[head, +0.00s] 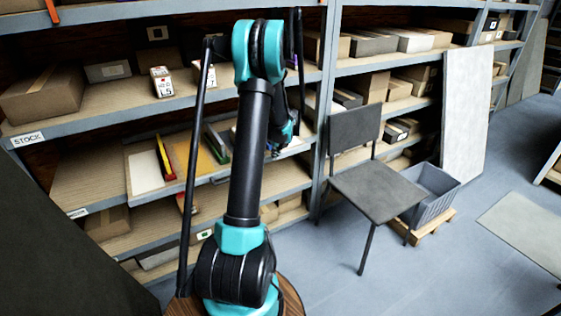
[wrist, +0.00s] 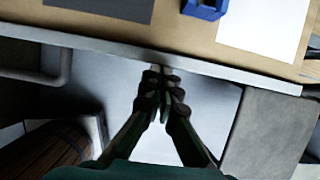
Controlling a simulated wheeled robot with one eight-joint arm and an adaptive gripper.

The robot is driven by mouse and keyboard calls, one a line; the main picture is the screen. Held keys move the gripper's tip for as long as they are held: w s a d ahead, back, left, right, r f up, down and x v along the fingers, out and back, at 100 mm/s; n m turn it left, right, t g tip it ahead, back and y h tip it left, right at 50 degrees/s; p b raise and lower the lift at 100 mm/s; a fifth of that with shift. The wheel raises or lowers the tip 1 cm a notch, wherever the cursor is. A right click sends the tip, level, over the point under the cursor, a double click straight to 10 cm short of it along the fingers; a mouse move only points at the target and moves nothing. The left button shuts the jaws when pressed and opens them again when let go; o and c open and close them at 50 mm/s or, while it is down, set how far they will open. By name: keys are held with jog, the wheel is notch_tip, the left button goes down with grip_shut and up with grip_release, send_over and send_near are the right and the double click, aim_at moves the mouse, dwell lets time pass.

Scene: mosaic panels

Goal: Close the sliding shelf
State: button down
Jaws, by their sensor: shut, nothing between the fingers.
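The sliding shelf (head: 134,175) is a wooden board with a grey front edge, at the middle level of the rack in the head view. It carries white and yellow sheets and red, yellow and green items. My arm hides part of it. In the wrist view the shelf's grey front edge (wrist: 225,72) runs across the upper part, with the brown board behind it. My gripper (wrist: 162,72) is shut and empty, its fingertips at that front edge. I cannot tell whether they touch it.
A grey chair (head: 372,190) stands right of my arm in front of the rack. A grey crate (head: 432,196) on a wooden pallet is beyond it. Boxes (head: 42,95) fill the shelves above. The floor (head: 330,270) in front of the chair is clear.

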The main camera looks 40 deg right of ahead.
jog(key=w, duration=0.3)
jog(key=w+d, duration=0.1)
jog(key=w, duration=0.3)
jog(key=w+d, duration=0.1)
jog(key=w, duration=0.2)
jog(key=shift+w+d, duration=0.15)
jog(key=shift+d, duration=0.05)
jog(key=shift+w+r, duration=0.1)
jog(key=shift+r, duration=0.1)
jog(key=v, duration=1.1)
jog(key=shift+s+r, duration=0.3)
jog(key=shift+s, duration=0.15)
